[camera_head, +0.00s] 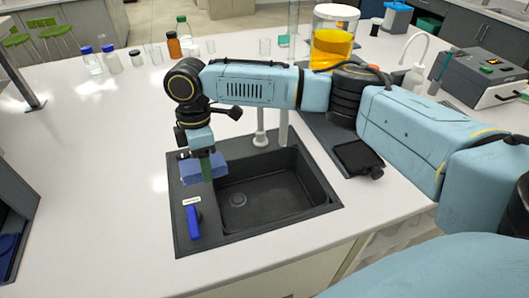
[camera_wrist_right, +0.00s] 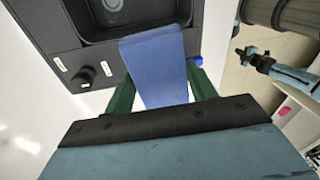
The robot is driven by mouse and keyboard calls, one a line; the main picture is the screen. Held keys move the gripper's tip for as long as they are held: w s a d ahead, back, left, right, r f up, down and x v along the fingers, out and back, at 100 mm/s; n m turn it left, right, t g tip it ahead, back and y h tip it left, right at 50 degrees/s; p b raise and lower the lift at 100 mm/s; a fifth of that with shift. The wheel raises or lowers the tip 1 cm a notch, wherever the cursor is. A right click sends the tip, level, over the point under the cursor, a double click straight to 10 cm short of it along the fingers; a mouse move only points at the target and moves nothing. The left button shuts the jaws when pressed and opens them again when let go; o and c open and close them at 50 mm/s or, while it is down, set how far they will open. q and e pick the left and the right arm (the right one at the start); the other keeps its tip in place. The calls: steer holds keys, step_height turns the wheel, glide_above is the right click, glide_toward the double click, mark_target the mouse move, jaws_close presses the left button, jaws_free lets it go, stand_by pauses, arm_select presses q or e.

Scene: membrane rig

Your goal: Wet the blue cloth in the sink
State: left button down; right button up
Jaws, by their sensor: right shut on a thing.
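A blue cloth (camera_head: 203,167), folded into a thick pad, hangs at the left edge of the dark sink (camera_head: 262,190). My right gripper (camera_head: 203,160) is shut on the cloth. In the right wrist view the cloth (camera_wrist_right: 158,68) sits between the green fingers (camera_wrist_right: 162,92) and reaches toward the sink basin (camera_wrist_right: 112,14). The sink looks empty, with a round drain in its floor. A blue lever (camera_head: 193,222) stands on the left rim of the sink. The faucet (camera_head: 261,125) at the back is partly hidden by my right arm. My left gripper is out of view.
Several bottles, among them a brown one (camera_head: 174,45) and a green-capped one (camera_head: 184,33), stand at the back left. A large jar of orange liquid (camera_head: 332,42) stands behind my arm. A grey instrument (camera_head: 478,75) is at the right. The counter left of the sink is clear.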

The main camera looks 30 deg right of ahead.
steer(key=s+d+f+n+h+p, duration=0.1)
steer(key=d+f+n+h+p, duration=0.2)
steer(key=d+n, duration=0.65)
steer(key=d+f+n+h+p, duration=0.1)
steer(key=d+f+n+p, duration=0.4)
steer(key=n, duration=0.7)
steer(key=shift+w+a+f+b+x, duration=0.25)
steer(key=shift+a+b+x, duration=0.3)
steer(key=shift+b+x, duration=2.05)
steer(key=shift+w+a+f+b+x, duration=0.2)
steer(key=shift+a+b+x, duration=0.4)
steer(key=shift+b+x, duration=2)
steer(key=shift+w+a+f+b+x, duration=0.1)
steer(key=shift+w+a+b+x, duration=0.35)
steer(key=shift+b+x, duration=2.15)
steer(key=shift+s+f+p, duration=0.2)
steer(key=shift+f+p, duration=0.3)
steer(key=shift+p, duration=0.25)
step_height(320, 180, up, 16)
steer(key=p, duration=1.5)
steer(key=shift+p, duration=0.4)
